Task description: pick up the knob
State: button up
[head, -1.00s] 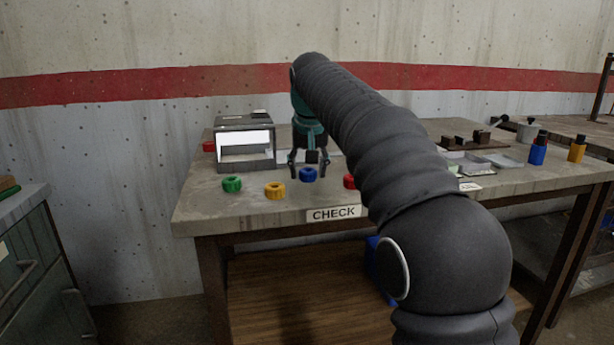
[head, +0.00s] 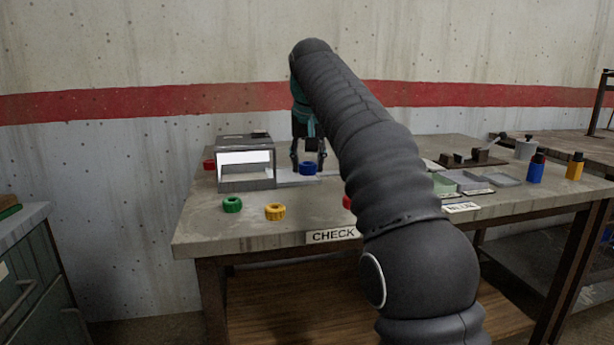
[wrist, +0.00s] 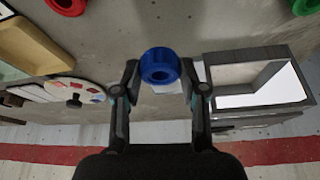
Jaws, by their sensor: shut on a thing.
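The blue knob (head: 308,168) is a short round knob with a hollow in its middle. My gripper (head: 308,160) is shut on it and holds it above the table, right of the box with the bright opening. In the wrist view the blue knob (wrist: 160,66) sits between the two fingertips of my gripper (wrist: 159,70). A green knob (head: 232,204) and a yellow knob (head: 275,212) stand on the table front.
The grey box (head: 245,183) stands close left of my gripper. A red thing (head: 209,164) shows behind it. Trays (head: 470,181), a blue bottle (head: 536,168) and a yellow bottle (head: 575,167) are to the right. The CHECK label (head: 333,236) marks the table (head: 200,225) edge.

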aim_at(307, 162)
jog(key=shift+w+a+r, duration=0.1)
jog(key=shift+w+r, duration=0.1)
jog(key=shift+r, duration=1.15)
jog(key=shift+s+r, duration=0.15)
jog(key=shift+r, duration=0.25)
jog(key=shift+s, duration=0.1)
